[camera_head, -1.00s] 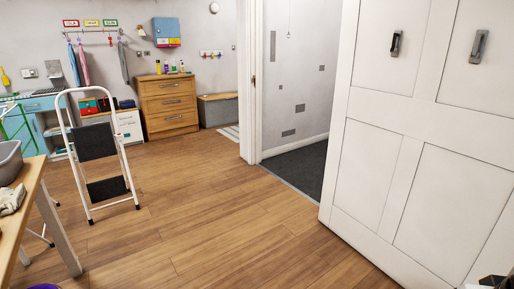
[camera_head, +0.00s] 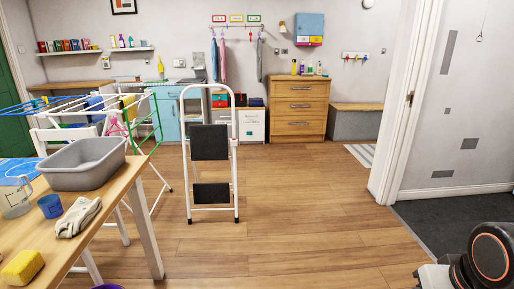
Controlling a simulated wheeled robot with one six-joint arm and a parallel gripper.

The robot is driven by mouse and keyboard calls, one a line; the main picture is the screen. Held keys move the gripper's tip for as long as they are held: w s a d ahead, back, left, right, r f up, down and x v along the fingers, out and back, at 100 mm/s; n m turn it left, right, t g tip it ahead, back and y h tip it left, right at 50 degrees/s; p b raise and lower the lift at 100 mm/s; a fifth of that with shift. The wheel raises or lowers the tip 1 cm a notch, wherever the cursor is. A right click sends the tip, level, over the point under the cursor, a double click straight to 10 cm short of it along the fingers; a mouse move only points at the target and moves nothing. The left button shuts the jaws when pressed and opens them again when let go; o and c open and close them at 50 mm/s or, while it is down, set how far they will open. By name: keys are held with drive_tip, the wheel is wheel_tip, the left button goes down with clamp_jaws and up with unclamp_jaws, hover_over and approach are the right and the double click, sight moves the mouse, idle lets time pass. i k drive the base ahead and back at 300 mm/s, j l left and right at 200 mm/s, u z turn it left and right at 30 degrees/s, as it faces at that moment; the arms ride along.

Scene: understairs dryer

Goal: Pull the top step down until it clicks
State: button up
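A white-framed folding step stool (camera_head: 236,175) stands upright on the wooden floor, near the middle of the head view. Its top step (camera_head: 209,142) is a dark panel that shows its broad face to me, tipped up close to the frame. A smaller dark lower step (camera_head: 211,193) hangs below it, also facing me. Whether any catch is engaged cannot be seen. My gripper is not in view; only part of my arm (camera_head: 490,255) shows at the lower right, well apart from the stool.
A wooden table (camera_head: 128,190) with a grey tub (camera_head: 84,163), a cloth (camera_head: 78,217) and a yellow sponge (camera_head: 22,267) fills the left. A drying rack (camera_head: 155,130) stands behind it. A wooden drawer chest (camera_head: 298,108) is at the back. Floor before the stool is clear.

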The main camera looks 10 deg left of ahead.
sight(208, 142)
drive_tip(key=i+j+u, duration=0.25)
drive_tip(key=i+u, duration=0.2)
drive_tip(key=i, duration=0.35)
drive_tip(key=i+u, duration=0.45)
drive_tip(key=i, duration=1.5)
drive_tip(key=i+j, duration=0.1)
drive_tip(key=i+u, duration=0.05)
drive_tip(key=i, duration=0.05)
